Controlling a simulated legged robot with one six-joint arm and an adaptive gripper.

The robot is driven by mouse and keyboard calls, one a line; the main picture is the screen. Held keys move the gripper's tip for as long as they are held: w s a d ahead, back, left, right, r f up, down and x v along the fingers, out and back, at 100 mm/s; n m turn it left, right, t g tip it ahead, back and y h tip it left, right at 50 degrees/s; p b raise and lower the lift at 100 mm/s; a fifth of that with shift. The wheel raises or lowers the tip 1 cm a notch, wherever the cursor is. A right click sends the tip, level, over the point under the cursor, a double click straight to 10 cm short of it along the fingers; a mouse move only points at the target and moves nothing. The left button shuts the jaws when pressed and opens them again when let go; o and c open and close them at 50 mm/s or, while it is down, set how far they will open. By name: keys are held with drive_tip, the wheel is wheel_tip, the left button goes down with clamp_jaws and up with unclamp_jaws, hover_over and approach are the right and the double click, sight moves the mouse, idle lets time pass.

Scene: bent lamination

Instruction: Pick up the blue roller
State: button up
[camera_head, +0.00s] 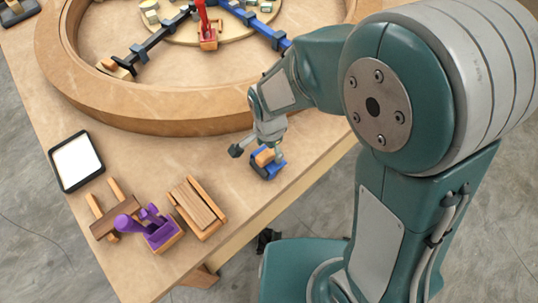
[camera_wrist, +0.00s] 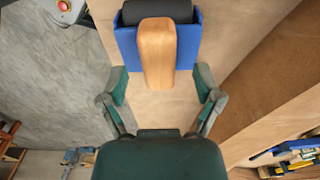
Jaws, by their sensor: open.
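The blue roller (camera_head: 270,171) lies on the table near its front edge; it has a blue body, a light wooden handle and a dark cylinder. It also shows at the top of the wrist view (camera_wrist: 157,52), with the handle pointing toward my gripper. My gripper (camera_wrist: 161,87) is open and empty, its two fingers spread to either side of the handle's line, with the handle end near the gap. In the head view my gripper (camera_head: 260,148) is right above and beside the roller, partly covering it. I cannot tell whether a finger touches it.
A large curved wooden ring (camera_head: 190,108) stands behind the roller. To the left are a wooden slatted block (camera_head: 197,205), a purple tool (camera_head: 150,228), a wooden stand (camera_head: 103,222) and a white tablet (camera_head: 76,162). A red clamp (camera_head: 207,28) stands inside the ring.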

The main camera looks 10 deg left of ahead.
drive_tip(key=shift+f, duration=0.65)
clamp_jaws()
drive_tip(key=shift+r, duration=0.1)
